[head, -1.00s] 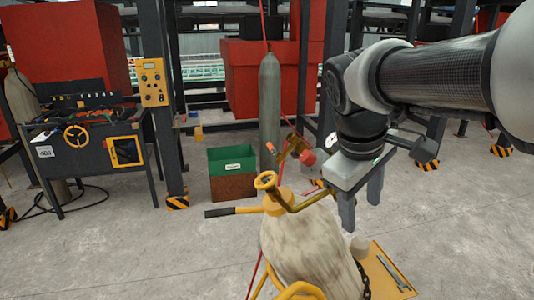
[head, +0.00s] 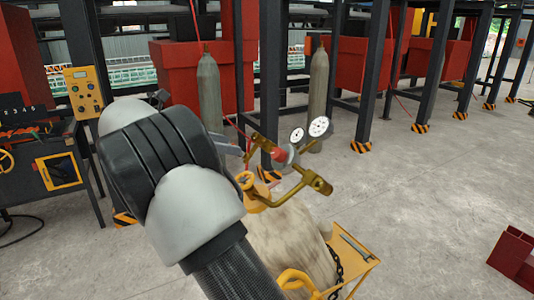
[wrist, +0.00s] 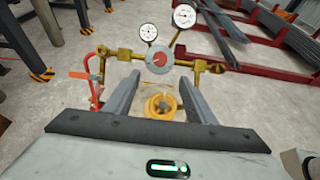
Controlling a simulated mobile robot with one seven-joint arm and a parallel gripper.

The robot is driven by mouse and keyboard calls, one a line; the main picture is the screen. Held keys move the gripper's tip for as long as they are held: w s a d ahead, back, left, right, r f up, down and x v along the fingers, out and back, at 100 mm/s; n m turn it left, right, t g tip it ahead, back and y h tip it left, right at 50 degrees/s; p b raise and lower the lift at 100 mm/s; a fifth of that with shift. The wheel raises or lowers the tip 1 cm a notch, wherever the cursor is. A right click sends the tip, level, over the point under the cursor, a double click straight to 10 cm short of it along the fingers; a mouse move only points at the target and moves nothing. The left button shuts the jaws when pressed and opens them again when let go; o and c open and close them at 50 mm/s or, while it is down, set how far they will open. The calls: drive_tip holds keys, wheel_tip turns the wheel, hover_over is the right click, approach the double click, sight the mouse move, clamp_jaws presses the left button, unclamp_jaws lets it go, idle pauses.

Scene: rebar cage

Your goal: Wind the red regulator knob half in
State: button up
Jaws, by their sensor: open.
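The red regulator knob (head: 278,155) is on a brass regulator (head: 315,182) with two round white gauges (head: 319,126), atop the pale gas cylinder (head: 285,240). In the wrist view the knob (wrist: 159,60) is a red-centred disc with a grey rim, facing me. My gripper (wrist: 159,72) is open, with one finger on each side in the picture. The knob shows just beyond the fingertips, and I cannot tell the gap. In the head view my gripper (head: 228,146) is left of the knob, partly hidden by my arm. Nothing is held.
A yellow valve handwheel (wrist: 160,105) lies between the fingers in the wrist view. A red hose (wrist: 96,85) hangs at the left. The cylinder stands on a yellow trolley (head: 352,262) with a chain. A red crate (head: 514,258) is on the floor at right.

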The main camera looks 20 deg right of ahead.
sight(275, 153)
drive_tip(key=p+x, duration=0.1)
drive_tip(key=x, duration=1.5)
drive_tip(key=shift+f, duration=0.15)
drive_tip(key=c, duration=1)
